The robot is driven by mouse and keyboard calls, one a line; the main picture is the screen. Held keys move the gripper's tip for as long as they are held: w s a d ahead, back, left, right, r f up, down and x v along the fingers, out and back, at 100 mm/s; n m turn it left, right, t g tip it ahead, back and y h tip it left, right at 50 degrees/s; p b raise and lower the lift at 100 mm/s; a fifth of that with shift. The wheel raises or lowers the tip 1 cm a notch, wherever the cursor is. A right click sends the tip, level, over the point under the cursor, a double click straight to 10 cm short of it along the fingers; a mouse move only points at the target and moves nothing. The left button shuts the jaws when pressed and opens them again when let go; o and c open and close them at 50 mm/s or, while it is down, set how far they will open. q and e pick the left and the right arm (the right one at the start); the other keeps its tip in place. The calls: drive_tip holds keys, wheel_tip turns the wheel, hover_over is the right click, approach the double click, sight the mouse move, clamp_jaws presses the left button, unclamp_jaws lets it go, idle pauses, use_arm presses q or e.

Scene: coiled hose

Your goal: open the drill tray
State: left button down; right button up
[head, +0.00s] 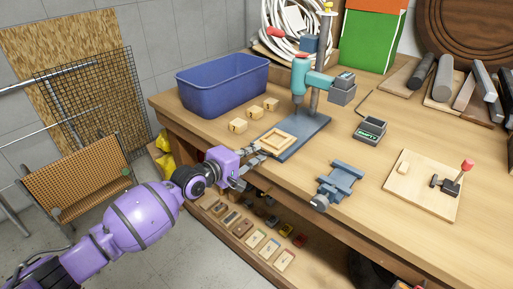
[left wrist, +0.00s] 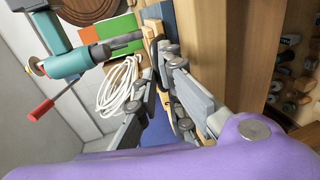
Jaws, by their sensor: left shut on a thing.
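The drill tray, a small light-wood square frame with a recess (head: 278,141), lies on the blue-grey base of the teal drill press (head: 302,78). My left gripper (head: 258,149) reaches in from the left at the table's front edge and is shut on the tray's near side. In the left wrist view, the gripper (left wrist: 161,52) has its fingers close together against the tray's wood (left wrist: 153,27). The fingers hide the exact contact. My right gripper is not in view.
A blue bin (head: 222,88) and small wooden blocks (head: 238,126) stand left of the drill press. A blue-grey vise (head: 340,184) sits at the front edge to the right. Below, a shelf (head: 240,247) holds several small items.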

use_arm(q)
drive_tip(key=shift+r, duration=0.15)
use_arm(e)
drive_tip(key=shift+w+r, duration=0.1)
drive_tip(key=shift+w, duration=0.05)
use_arm(q)
drive_tip(key=c, duration=2.2)
unclamp_jaws()
drive_tip(key=v, duration=1.2)
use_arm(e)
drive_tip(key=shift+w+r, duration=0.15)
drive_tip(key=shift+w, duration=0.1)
